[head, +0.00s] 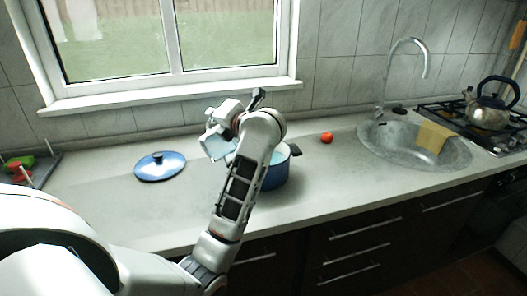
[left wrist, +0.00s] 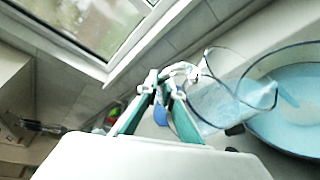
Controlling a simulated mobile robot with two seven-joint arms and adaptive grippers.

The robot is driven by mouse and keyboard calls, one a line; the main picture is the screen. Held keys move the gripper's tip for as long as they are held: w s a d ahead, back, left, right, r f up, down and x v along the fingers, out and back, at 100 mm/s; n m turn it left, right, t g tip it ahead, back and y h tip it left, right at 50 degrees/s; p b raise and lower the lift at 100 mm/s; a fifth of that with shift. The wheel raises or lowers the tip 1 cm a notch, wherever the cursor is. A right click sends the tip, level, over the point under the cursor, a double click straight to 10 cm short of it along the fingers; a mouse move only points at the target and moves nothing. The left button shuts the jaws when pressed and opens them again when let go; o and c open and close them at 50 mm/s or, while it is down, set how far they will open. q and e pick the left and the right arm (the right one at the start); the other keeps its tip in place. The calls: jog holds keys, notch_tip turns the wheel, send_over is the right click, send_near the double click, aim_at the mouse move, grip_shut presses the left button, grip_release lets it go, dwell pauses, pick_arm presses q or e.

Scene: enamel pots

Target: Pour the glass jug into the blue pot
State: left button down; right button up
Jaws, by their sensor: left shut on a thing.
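The glass jug (head: 216,146) is tilted in the head view, partly hidden by my arm. In the left wrist view the clear jug (left wrist: 208,98) leans toward the pot, with pale blue liquid near its lip. My left gripper (left wrist: 168,76) is shut on the jug at its handle side; its fingers also show in the head view (head: 228,114). The blue pot (head: 276,174) stands on the counter, partly behind my arm. The pot (left wrist: 262,142) holds pale blue liquid in the left wrist view, and a pale streak shows by the jug's lip over it. My right gripper is not in view.
A blue lid (head: 160,167) lies on the counter left of the pot. A red tomato (head: 327,138) lies to the right. Beyond are the sink (head: 395,150) with a tap (head: 385,85), a yellow cloth (head: 433,137) and a kettle (head: 490,105). A dark tray (head: 45,172) is far left.

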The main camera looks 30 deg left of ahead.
pick_arm(q)
jog(key=shift+w+r, duration=0.15)
jog(key=shift+w, duration=0.05)
dwell(0.3)
jog(key=shift+s+d, duration=0.1)
dwell(0.3)
